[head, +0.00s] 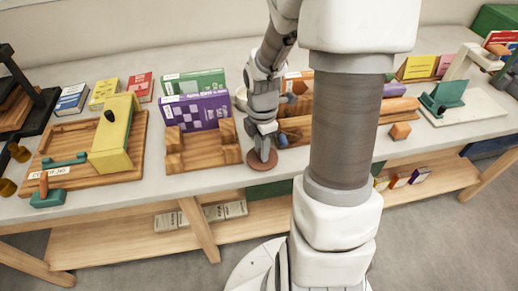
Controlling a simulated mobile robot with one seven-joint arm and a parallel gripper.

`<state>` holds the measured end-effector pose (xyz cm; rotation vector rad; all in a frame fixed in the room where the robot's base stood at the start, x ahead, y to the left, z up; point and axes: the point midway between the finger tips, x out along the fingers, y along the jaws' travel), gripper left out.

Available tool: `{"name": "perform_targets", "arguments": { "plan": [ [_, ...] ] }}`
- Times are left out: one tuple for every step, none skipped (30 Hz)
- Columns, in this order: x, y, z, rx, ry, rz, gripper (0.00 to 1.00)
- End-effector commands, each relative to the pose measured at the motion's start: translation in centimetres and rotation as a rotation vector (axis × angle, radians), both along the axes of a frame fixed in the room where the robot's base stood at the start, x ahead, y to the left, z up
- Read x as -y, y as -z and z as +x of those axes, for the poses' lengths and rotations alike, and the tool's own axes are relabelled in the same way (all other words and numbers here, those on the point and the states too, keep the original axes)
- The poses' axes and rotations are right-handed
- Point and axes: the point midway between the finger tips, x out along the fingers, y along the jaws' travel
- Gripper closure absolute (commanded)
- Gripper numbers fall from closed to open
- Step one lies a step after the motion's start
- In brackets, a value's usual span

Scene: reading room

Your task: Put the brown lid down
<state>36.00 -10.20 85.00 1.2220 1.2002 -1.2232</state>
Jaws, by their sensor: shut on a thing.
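The brown lid (262,160) is a round, flat reddish-brown disc. It shows in the head view near the front edge of the white table (220,184), below my gripper. My gripper (264,146) points down and is shut on the lid from above. The lid looks close to the table top, but I cannot tell whether it touches it. My arm hides part of the table to the right of the lid.
A wooden tray (204,160) with raised blocks stands just left of the lid. A purple box (197,110) and a green box (195,82) stand behind it. A yellow device (113,135) is on a board further left. A small orange-brown block (400,131) lies right of my arm.

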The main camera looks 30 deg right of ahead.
Motion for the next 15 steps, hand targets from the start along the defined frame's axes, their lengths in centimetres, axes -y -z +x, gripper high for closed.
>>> {"name": "perform_targets", "arguments": {
  "plan": [
    [0.0,-0.04,0.01,0.0,0.0,0.0,1.0],
    [-0.01,-0.04,0.01,0.0,0.0,0.0,1.0],
    [-0.01,-0.02,0.01,0.0,0.0,0.0,1.0],
    [-0.02,0.04,0.01,0.0,0.0,0.0,1.0],
    [-0.02,0.13,0.01,0.0,0.0,0.0,1.0],
    [-0.03,0.29,0.0,-0.001,0.0,0.0,1.0],
    [-0.03,0.39,0.0,0.0,0.0,0.0,1.0],
    [-0.03,0.33,0.01,0.0,0.0,0.0,0.69],
    [-0.03,0.28,0.01,0.0,0.0,0.0,0.61],
    [-0.03,0.28,0.01,0.0,0.0,0.0,0.56],
    [-0.03,0.28,0.01,0.0,0.0,0.0,0.51],
    [-0.03,0.28,0.01,0.0,0.0,0.0,0.43],
    [-0.03,0.28,0.02,0.0,0.0,0.0,0.42],
    [-0.03,0.28,0.02,0.0,0.0,0.0,0.42],
    [-0.03,0.28,0.02,0.0,0.0,0.0,0.42]
  ]
}}
